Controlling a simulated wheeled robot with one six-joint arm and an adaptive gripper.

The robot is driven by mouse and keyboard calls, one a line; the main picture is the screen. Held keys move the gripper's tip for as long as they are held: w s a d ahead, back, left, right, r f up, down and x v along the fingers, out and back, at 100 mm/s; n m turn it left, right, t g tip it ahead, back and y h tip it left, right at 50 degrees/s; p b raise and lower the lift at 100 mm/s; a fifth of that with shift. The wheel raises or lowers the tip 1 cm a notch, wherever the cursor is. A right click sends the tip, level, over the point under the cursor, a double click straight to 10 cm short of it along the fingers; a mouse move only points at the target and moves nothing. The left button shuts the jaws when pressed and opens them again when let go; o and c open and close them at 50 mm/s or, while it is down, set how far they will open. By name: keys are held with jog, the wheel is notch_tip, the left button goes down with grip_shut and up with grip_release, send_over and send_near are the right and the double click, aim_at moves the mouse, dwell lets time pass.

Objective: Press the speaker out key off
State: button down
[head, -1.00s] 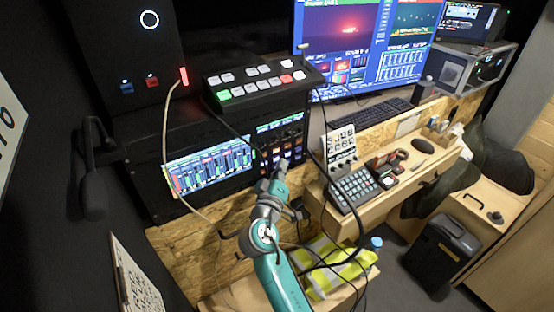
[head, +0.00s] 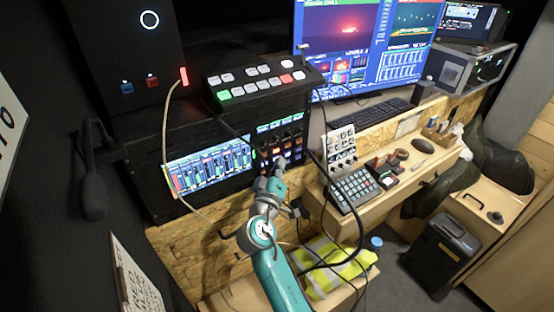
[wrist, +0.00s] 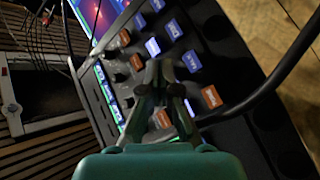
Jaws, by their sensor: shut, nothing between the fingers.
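The key panel with orange-lit and blue-lit keys (head: 283,143) is on the rack front, right of the meter screen. In the wrist view its keys (wrist: 173,28) run in slanted rows, with labels too small to read. My gripper (head: 276,170) is at the lower part of this panel, and its fingers (wrist: 160,72) are closed together with nothing between them. The fingertips are over or close to the keys, partly hiding an orange key (wrist: 161,119). I cannot tell whether they touch a key, or which one is the speaker out key.
A black cable (wrist: 275,75) arcs beside the panel in the wrist view. A switcher with lit buttons (head: 262,82) sits on top of the rack. A keypad (head: 355,188) and a knob mixer (head: 341,150) stand to the right. A hi-vis vest (head: 335,268) lies below.

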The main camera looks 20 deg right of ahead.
jog(key=shift+s, duration=0.15)
jog(key=shift+s+d, duration=0.15)
jog(key=shift+s, duration=0.35)
jog(key=s+d, duration=0.1)
jog(key=s, duration=0.4)
jog(key=shift+s+d, duration=0.3)
jog(key=shift+s, duration=0.1)
dwell(0.6)
